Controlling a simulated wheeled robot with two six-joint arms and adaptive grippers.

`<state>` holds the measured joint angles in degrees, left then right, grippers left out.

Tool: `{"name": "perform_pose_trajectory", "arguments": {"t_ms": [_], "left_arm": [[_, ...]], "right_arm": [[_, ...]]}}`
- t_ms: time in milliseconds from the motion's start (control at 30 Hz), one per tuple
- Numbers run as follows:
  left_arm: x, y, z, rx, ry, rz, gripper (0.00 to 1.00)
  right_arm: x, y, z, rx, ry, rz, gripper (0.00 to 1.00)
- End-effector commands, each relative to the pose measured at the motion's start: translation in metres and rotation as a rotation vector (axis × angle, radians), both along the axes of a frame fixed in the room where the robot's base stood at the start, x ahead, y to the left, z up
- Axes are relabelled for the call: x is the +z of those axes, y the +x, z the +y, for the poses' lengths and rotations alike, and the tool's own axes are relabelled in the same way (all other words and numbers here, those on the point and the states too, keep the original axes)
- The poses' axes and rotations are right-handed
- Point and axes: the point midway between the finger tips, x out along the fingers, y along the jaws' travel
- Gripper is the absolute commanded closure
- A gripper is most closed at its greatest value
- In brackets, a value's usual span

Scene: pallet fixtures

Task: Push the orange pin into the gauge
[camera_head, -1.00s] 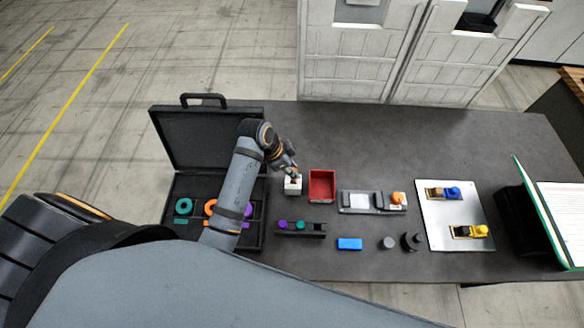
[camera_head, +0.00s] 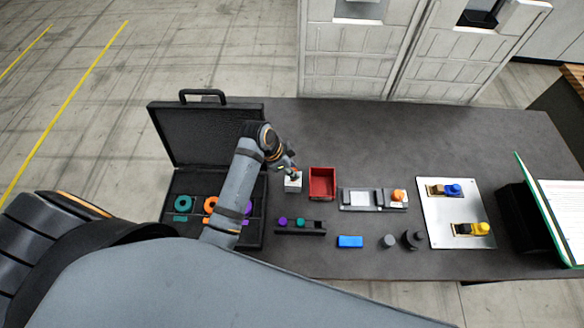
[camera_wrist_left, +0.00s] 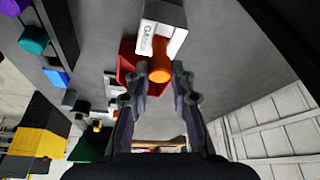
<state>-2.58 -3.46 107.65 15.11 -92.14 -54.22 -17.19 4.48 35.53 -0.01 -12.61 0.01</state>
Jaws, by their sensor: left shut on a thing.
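The orange pin (camera_wrist_left: 159,63) is between the fingertips of my left gripper (camera_wrist_left: 160,82) in the left wrist view, and the gripper is shut on it. The gauge (camera_wrist_left: 165,36) is a white block with dark lettering and a grey face. The pin's round end overlaps the gauge's edge in that view; I cannot tell how deep it sits. In the head view my left gripper (camera_head: 289,170) is at the gauge (camera_head: 293,185), over its far side, and hides part of it. My right gripper is not in view.
A red bin (camera_head: 322,195) stands just right of the gauge. An open black case (camera_head: 206,104) is to the left. A dark rack (camera_head: 314,232) with purple and teal pins and a blue block (camera_head: 350,242) lie nearer. The table's back is clear.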

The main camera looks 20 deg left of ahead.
Motion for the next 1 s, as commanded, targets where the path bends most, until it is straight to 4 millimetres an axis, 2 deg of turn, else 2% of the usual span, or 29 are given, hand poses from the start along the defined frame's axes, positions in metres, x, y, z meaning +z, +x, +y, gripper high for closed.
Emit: {"name": "perform_pose_trajectory", "arguments": {"t_ms": [267, 300, 467, 667, 833, 1000], "left_arm": [[-0.0008, -0.0001, 0.0001, 0.0, 0.0, 0.0, 1.0], [-0.0008, 0.0, 0.0, 0.0, 0.0, 0.0, 0.72], [-0.0008, 0.0, 0.0, 0.0, 0.0, 0.0, 0.51], [-0.0008, 0.0, 0.0, 0.0, 0.0, 0.0, 0.51], [-0.0009, 0.0, 0.0001, 0.0, 0.0, 0.0, 0.32], [-0.0009, 0.0, 0.0001, 0.0, 0.0, 0.0, 0.32]], "right_arm": [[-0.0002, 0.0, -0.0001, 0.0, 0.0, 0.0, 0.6], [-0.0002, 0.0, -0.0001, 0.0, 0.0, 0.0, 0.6], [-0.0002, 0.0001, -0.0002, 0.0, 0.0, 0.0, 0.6], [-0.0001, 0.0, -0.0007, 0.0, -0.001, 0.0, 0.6], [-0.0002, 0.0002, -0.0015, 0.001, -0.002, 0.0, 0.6], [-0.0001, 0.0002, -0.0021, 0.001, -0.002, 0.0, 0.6]]}}
